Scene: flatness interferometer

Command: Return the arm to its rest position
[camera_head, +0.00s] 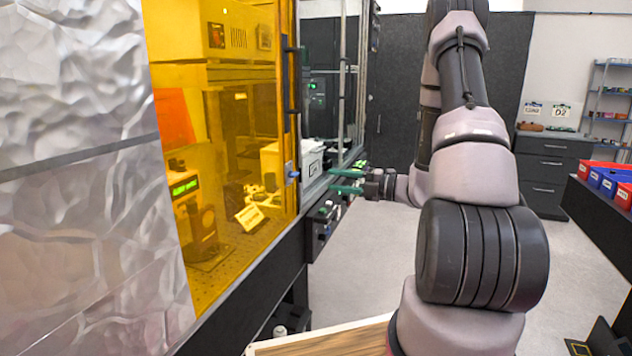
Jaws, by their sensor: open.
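My arm reaches forward from the bottom middle of the head view, with its upper links rising past the top edge. My gripper (347,182) is at the end of the arm and points left. Its two green fingers are apart, with nothing seen between them. The fingertips are close to the front edge of the enclosure, near a control strip (322,222) with knobs. I cannot tell whether they touch the enclosure.
An enclosure with amber panels (240,130) fills the left, with instruments inside. A grey cabinet (550,170) stands at the back right. Red and blue bins (605,182) sit on a dark bench at the right. A wooden surface (325,342) lies below. The floor (375,265) between is clear.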

